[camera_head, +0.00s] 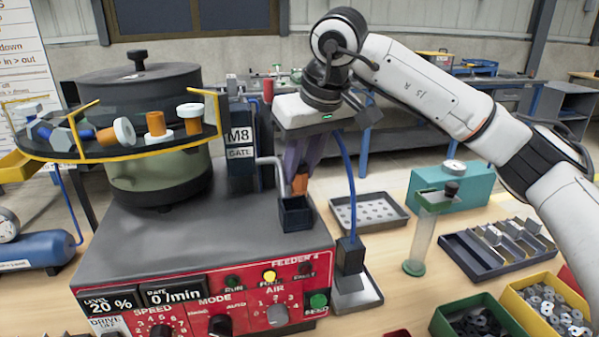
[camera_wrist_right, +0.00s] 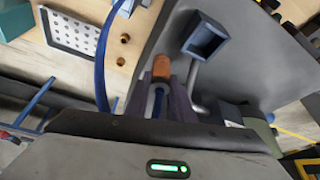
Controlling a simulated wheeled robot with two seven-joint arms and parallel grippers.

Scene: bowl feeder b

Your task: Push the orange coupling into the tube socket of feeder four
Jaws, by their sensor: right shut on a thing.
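My right gripper (camera_head: 298,182) is above the right side of feeder four (camera_head: 230,237), pointing down. It is shut on the orange coupling (camera_head: 300,184), which shows between the fingertips in the right wrist view (camera_wrist_right: 162,68). A blue strip, seemingly its tube (camera_wrist_right: 157,104), shows between the fingers behind it. Two brass-coloured round fittings (camera_wrist_right: 122,61) stand beside the feeder's grey edge in the wrist view, apart from the coupling; I cannot tell whether one is the tube socket. My left gripper is not in view.
A dark square open cup (camera_head: 296,217) lies just below the gripper, and the M8 gate (camera_head: 240,150) stands left of it. A blue hose (camera_head: 347,175) runs down to a dark block (camera_head: 350,256) at right. A perforated tray (camera_head: 368,212) lies beyond.

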